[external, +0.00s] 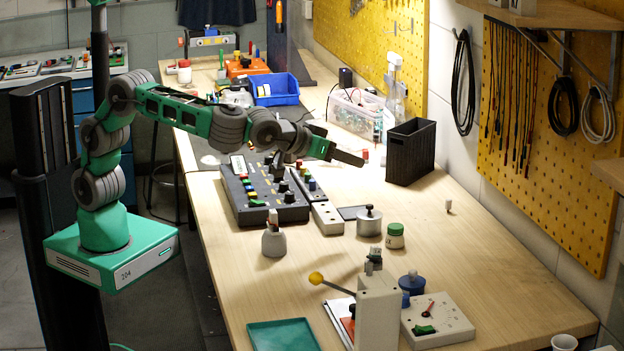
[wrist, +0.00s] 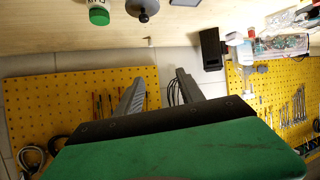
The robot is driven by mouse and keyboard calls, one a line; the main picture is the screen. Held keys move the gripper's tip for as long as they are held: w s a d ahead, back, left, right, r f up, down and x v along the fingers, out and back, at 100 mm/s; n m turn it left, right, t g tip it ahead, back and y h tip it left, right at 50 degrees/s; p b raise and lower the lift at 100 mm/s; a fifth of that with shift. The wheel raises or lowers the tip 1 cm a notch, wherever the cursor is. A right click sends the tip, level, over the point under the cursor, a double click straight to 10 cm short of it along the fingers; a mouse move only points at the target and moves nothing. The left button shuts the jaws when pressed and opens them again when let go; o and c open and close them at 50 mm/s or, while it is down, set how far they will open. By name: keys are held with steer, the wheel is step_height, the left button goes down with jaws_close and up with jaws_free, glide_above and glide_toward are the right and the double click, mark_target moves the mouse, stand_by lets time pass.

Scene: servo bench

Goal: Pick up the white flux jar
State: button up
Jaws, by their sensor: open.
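A small white jar with a green lid (external: 396,240) stands upright on the bench, right of a grey metal pot with a black knob (external: 369,222). In the wrist view the jar (wrist: 97,14) is at the top edge, lid toward me and partly cut off, with dark lettering on its side. My gripper (external: 360,160) is in the air above the bench, behind the jar and up from it. In the wrist view its two fingers (wrist: 158,88) are spread apart with nothing between them.
A control box with knobs (external: 262,195) lies left of the jar. A black bin (external: 409,152) stands behind it. The bench right of the jar is mostly clear.

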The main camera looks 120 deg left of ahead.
mark_target(389, 226)
steer(key=s+a+f, duration=0.1)
steer(key=s+a, duration=0.1)
steer(key=a, duration=0.2)
steer(key=w+d+f+m+t+h, duration=0.3)
steer(key=w+d+f+m+t, duration=0.1)
steer(key=w+d+m+t, duration=0.3)
steer(key=shift+g, duration=0.7)
steer(key=f, duration=0.5)
steer(key=w+f, duration=0.1)
steer(key=f, duration=0.1)
steer(key=shift+d+f+p, duration=0.3)
steer(key=shift+d+p, duration=0.05)
steer(key=shift+d, duration=0.05)
steer(key=p+x, duration=0.1)
steer(key=x, duration=0.6)
steer(key=shift+w+a, duration=0.1)
steer(key=shift+w, duration=0.15)
steer(key=shift+r, duration=0.1)
steer(key=shift+c, duration=0.2)
jaws_close()
